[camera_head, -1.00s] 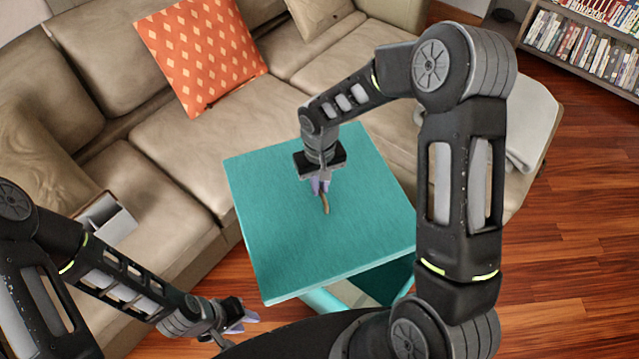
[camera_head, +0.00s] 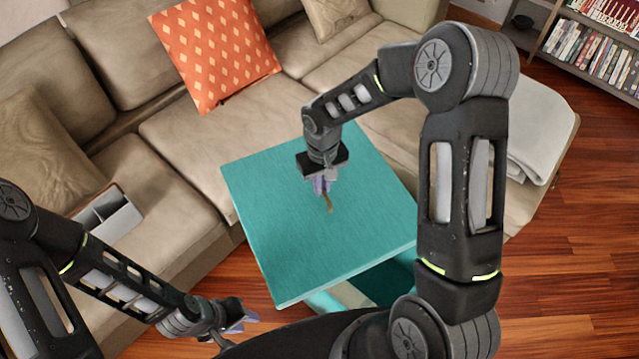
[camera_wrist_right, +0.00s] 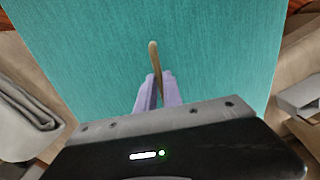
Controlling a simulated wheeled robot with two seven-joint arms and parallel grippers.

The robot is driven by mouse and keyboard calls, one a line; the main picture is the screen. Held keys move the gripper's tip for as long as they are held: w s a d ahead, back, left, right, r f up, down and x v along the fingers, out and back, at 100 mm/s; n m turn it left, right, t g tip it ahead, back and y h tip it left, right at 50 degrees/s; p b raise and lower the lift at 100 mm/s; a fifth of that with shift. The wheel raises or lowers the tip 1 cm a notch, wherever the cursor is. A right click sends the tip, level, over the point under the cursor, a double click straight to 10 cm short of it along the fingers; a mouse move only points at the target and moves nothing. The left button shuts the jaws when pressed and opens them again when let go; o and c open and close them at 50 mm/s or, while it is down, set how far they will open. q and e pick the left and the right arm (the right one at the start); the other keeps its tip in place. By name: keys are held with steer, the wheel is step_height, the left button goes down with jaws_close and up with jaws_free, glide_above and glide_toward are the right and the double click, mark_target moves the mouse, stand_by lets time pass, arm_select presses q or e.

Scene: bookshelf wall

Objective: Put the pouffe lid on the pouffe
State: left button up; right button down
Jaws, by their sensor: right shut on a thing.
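The pouffe lid (camera_head: 285,235) is a flat teal square with a small brown strap (camera_head: 329,203) at its middle. My right gripper (camera_head: 323,186) is over the lid, shut on this strap; the right wrist view shows the strap (camera_wrist_right: 154,58) between the pale purple fingers. The teal pouffe (camera_head: 388,283) shows below the lid's near edge, with part of its dark, open inside visible. The lid hides most of it; the gap between them cannot be judged. My left gripper (camera_head: 244,319) is empty at the lower left; its finger opening is unclear.
A beige sofa (camera_head: 190,140) with an orange patterned cushion (camera_head: 215,50) stands behind and left of the lid. A grey box (camera_head: 105,218) and a folded pale blanket (camera_head: 540,125) lie on it. A bookshelf (camera_head: 590,50) is at upper right. Wood floor (camera_head: 560,270) is clear at right.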

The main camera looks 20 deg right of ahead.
steer(key=s+d+f+n+b, duration=0.2)
steer(key=d+f+n+b, duration=0.5)
steer(key=f+n+b, duration=0.4)
steer(key=s+d+f+n+b, duration=0.3)
steer(key=d+f+n+b, duration=0.5)
steer(key=f+n+b, duration=0.3)
steer(key=shift+s+d+f+n, duration=0.3)
steer(key=shift+s+f, duration=0.05)
steer(key=shift+f, duration=1.5)
steer(key=shift+b, duration=0.3)
step_height(320, 180, down, 8)
steer(key=b, duration=0.6)
steer(key=shift+d+r, duration=0.1)
steer(key=shift+d, duration=0.05)
steer(key=shift+f+b, duration=0.45)
steer(key=shift+f, duration=0.5)
